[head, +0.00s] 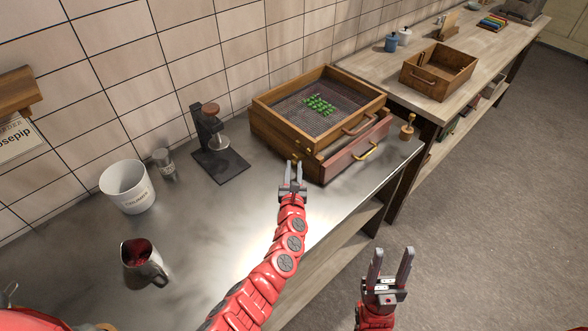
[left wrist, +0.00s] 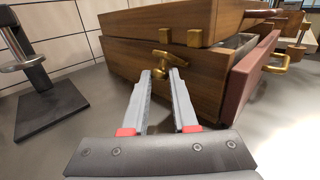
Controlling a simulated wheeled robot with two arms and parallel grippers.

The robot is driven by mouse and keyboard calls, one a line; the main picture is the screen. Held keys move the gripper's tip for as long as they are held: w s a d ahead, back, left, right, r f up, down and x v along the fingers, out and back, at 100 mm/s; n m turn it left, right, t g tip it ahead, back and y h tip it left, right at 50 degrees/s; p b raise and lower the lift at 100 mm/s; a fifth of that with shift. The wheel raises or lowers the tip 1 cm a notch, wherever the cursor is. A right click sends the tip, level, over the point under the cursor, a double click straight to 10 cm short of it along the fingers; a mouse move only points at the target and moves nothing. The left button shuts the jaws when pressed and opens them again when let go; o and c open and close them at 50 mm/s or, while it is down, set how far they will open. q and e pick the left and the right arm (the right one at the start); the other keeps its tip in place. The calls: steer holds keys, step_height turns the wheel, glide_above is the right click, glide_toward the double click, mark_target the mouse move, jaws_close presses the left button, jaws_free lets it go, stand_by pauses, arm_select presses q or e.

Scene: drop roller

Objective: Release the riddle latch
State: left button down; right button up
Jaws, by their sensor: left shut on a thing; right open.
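The riddle (head: 285,97) is a wooden frame with a mesh floor and green leafy bits on it. It sits on a wooden box (head: 268,137) whose reddish drawer (head: 345,153) stands partly pulled out. The brass latch (left wrist: 166,60) is on the box's side, below two small brass blocks (left wrist: 180,37) on the riddle's frame. My left gripper (head: 293,166) is shut on the latch; in the left wrist view its fingertips (left wrist: 164,76) meet the brass piece, partly hiding it. My right gripper (head: 391,254) is open and empty, over the floor in front of the bench.
A black stand (head: 219,160) with a brown knob is left of the box. A white bucket (head: 127,187), a glass (head: 164,164) and a metal jug (head: 143,262) stand further left. A brass-and-wood tool (head: 407,127) is right of the drawer. An open wooden crate (head: 438,71) is on the far bench.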

arm_select(q)
steer(key=f+b, duration=0.1)
steer(key=b, duration=0.3)
steer(key=shift+f+n+t, duration=0.15)
steer(key=shift+n+t, duration=0.15)
steer(key=shift+t, duration=0.1)
steer(key=shift+r, duration=0.3)
steer(key=c, duration=0.7)
jaws_free()
steer(key=shift+s+d+r, duration=0.1)
steer(key=shift+s, duration=0.45)
steer(key=s, duration=0.3)
steer(key=s+p, duration=0.1)
steer(key=shift+s+f, duration=0.3)
steer(key=s, duration=0.3)
steer(key=s+b, duration=0.1)
steer(key=s, duration=0.3)
steer(key=s+f, duration=0.1)
steer(key=s, duration=0.2)
steer(key=shift+s+f+b, duration=0.1)
steer(key=shift+s+b, duration=0.25)
steer(key=shift+s, duration=0.5)
